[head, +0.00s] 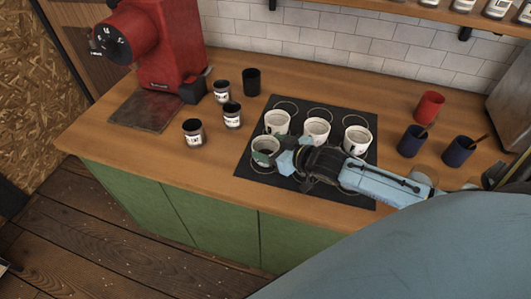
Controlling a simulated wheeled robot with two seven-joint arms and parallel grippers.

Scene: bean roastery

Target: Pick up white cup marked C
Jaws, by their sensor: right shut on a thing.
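Several white cups stand on a black mat (247,172) with pale ring outlines. Three are in a row farther back: the left one (277,124), the middle one (316,131) and the right one (356,141). A front-left white cup (264,146) is nearer me. My right gripper (275,160) comes in from the right and is shut on this front-left cup, at its near right side. The fingers hide part of it. I cannot read the cup letters clearly, so I cannot tell which is marked C. My left gripper is out of view.
A red grinder (160,45) stands at the left back. Several dark jars (232,115) stand left of the mat. A red cup (428,107) and two dark blue cups (411,141) stand right of it. The front-left counter (150,155) is clear.

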